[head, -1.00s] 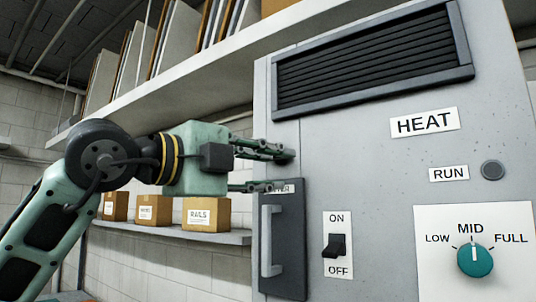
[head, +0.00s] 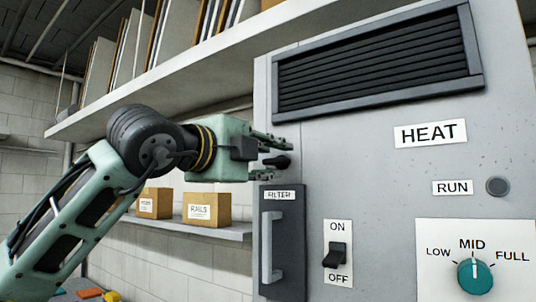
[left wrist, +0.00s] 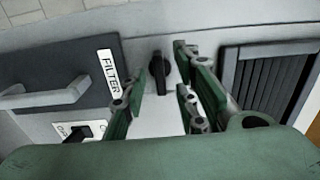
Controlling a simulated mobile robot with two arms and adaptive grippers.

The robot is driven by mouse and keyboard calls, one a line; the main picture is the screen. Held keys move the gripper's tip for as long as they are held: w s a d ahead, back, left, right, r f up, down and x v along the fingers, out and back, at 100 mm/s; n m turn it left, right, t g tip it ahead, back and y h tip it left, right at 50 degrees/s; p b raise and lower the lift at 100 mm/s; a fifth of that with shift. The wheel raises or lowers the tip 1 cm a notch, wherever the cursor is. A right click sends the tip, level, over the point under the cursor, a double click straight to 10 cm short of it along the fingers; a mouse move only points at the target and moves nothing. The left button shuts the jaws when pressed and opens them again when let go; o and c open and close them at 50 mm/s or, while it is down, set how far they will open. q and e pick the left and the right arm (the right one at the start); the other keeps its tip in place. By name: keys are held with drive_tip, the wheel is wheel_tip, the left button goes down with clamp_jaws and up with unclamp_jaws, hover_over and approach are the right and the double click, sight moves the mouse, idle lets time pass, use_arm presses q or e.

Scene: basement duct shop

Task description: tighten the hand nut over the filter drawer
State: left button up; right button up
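The hand nut (head: 282,161) is a small black knob on the grey cabinet face, just above the filter drawer (head: 291,240). In the left wrist view the nut (left wrist: 159,69) is a dark, winged shape standing out from the panel, beside the FILTER label. My left gripper (head: 275,159) is open, its fingers pointing at the panel, one above and one below the nut in the head view. In the left wrist view the gripper (left wrist: 163,65) has the nut in the gap between its fingers; I see no finger clearly touching it. My right gripper is not in view.
The drawer handle (head: 267,245) juts out below the nut. An ON/OFF switch (head: 338,255), a RUN button (head: 498,186) and a teal dial (head: 475,275) are on the cabinet. A louvred vent (head: 375,65) is above. A shelf with boxes (head: 207,207) stands behind my arm.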

use_arm(q)
clamp_jaws()
drive_tip(key=shift+f, duration=0.1)
idle(0.4)
drive_tip(key=shift+f+m+b, duration=0.15)
drive_tip(key=shift+m+b, duration=1.15)
drive_tip(key=shift+m, duration=0.2)
drive_tip(key=m+b, duration=0.1)
drive_tip(key=m, duration=0.2)
drive_tip(key=shift+m+b, duration=0.3)
drive_tip(key=m+b, duration=0.1)
drive_tip(key=m, duration=0.4)
drive_tip(key=shift+m, duration=0.3)
drive_tip(key=m, duration=0.5)
drive_tip(key=shift+m, duration=0.3)
